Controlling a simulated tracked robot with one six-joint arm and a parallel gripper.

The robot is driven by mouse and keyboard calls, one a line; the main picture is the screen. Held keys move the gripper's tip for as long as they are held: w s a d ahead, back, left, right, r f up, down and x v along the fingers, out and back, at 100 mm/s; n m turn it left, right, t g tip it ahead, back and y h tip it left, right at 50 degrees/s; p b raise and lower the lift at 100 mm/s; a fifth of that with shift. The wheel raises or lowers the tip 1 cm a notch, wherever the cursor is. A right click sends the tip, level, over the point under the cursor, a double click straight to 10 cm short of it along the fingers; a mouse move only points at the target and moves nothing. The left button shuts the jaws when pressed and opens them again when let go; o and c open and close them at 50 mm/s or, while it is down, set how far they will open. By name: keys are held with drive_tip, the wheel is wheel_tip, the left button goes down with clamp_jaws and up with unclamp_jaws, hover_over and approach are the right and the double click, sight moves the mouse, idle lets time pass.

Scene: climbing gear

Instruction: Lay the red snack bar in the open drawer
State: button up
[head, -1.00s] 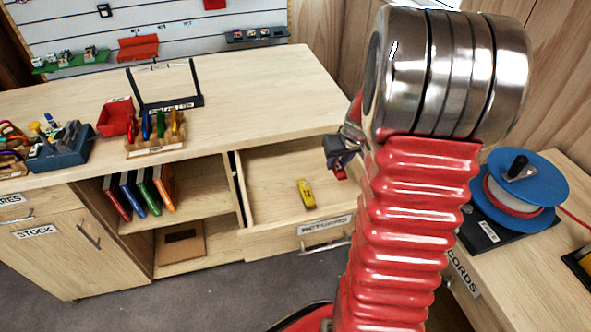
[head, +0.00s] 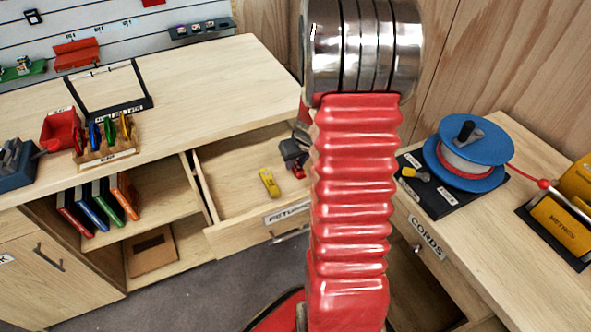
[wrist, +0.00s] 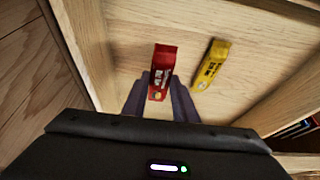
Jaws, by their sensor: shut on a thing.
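The red snack bar (wrist: 161,72) is upright in the wrist view, between the two fingers of my gripper (wrist: 160,98), which is shut on it. In the head view my gripper (head: 294,158) is at the right part of the open drawer (head: 226,170), beside my red sleeved arm. Only a small bit of the red bar (head: 299,172) shows there, below the fingers. A yellow snack bar (head: 268,182) lies on the drawer floor to the left of my gripper. It also shows in the wrist view (wrist: 211,65), right of the red bar. Whether the red bar touches the floor is unclear.
The drawer front carries a partly hidden label (head: 287,212). The counter (head: 200,90) above holds a rack of coloured items (head: 106,142). Upright books (head: 97,205) stand on the shelf left of the drawer. A blue reel (head: 466,152) sits on the right bench.

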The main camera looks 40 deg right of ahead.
sight(297, 167)
drive_tip(key=shift+f, duration=1.9)
drive_tip(key=o, duration=1)
drive_tip(key=shift+o, duration=0.2)
drive_tip(key=shift+v, duration=6.05)
